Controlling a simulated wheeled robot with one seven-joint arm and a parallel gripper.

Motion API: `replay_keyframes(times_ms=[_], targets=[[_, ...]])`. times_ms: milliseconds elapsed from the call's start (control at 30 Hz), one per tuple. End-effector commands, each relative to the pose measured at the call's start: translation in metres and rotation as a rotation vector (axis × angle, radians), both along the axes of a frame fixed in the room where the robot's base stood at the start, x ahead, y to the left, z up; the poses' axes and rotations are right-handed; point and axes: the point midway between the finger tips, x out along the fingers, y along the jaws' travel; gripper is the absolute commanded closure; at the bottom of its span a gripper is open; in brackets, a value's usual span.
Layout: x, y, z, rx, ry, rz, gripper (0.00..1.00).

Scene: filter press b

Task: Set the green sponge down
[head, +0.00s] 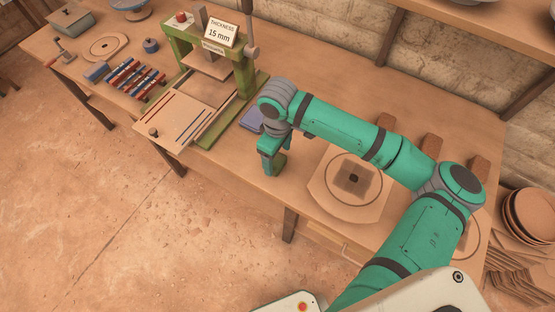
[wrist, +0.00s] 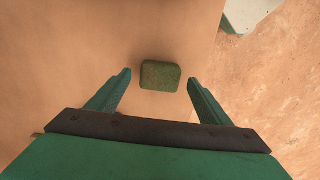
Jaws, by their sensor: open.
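The green sponge (wrist: 160,75) is a small dark green block with rounded corners. In the wrist view it lies on the bare wooden tabletop (wrist: 150,28). My gripper (wrist: 159,78) is open, with one finger on each side of the sponge and a visible gap on both sides. In the head view my gripper (head: 271,168) points down at the front part of the table, between the press and a board with a round disc. The sponge is hard to tell apart from my gripper there.
The green press (head: 213,68) with a 15 mm sign stands to the left. A blue-grey block (head: 252,119) lies behind my gripper. The board with a disc (head: 335,204) lies to the right, with several brown blocks behind it. The table's front edge is close.

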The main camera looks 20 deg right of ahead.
Motion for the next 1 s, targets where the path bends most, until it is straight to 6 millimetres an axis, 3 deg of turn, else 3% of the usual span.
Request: replay_keyframes(times_ms=[200, 400, 600, 1000], targets=[[0.001, 0.0, 0.045, -0.004, -0.002, 0.001, 0.27], [0.0, 0.0, 0.073, -0.003, -0.001, 0.001, 0.27], [0.0, 0.001, 0.084, -0.001, -0.001, 0.001, 0.27], [0.0, 0.0, 0.084, 0.0, 0.0, 0.001, 0.27]])
